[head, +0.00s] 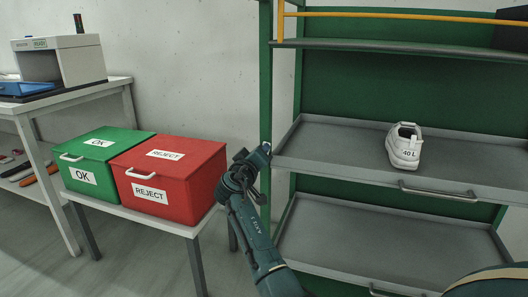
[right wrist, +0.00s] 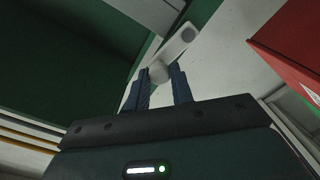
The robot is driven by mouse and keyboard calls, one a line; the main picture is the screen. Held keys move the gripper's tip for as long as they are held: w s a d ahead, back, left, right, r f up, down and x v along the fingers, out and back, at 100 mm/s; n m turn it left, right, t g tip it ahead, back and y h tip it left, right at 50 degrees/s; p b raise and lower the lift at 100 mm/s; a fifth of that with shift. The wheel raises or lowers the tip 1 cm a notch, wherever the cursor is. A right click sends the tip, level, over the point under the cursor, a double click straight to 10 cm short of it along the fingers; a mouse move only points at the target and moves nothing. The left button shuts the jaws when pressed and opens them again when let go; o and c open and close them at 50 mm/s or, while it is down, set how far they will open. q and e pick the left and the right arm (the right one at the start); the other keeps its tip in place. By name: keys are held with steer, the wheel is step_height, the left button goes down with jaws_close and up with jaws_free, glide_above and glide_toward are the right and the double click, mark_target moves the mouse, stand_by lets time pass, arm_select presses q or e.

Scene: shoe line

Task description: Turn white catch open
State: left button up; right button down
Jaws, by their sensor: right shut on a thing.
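The white catch (right wrist: 182,44) is a short pale bar with a round knob, at the green post of the rack. In the right wrist view its knob lies between the two blue fingers of my right gripper (right wrist: 160,82), which is shut on it. The bar points up and to the right there. In the head view my right gripper (head: 258,158) is at the left front post of the rack (head: 266,80), and only a small pale bit of the catch shows beside it. My left gripper is not in view.
Left of my right arm, a green OK box (head: 78,171) and a red REJECT box (head: 190,179) stand on a low table. On the right, the grey upper tray (head: 330,160) bears a white shoe (head: 404,147). A lower tray (head: 350,240) looks empty.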

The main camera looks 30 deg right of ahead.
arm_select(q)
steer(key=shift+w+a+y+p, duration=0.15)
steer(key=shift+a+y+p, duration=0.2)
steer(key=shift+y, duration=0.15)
arm_select(e)
steer(key=shift+w+a+r+n, duration=0.1)
steer(key=shift+w+a+n, duration=0.2)
steer(key=shift+n, duration=0.7)
steer(key=shift+w, duration=0.1)
steer(key=c, duration=1.2)
jaws_free()
steer(key=shift+c, duration=0.2)
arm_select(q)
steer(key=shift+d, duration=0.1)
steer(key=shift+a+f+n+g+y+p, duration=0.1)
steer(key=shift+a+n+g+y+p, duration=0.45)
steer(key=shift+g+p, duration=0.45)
arm_select(e)
steer(key=v, duration=1.3)
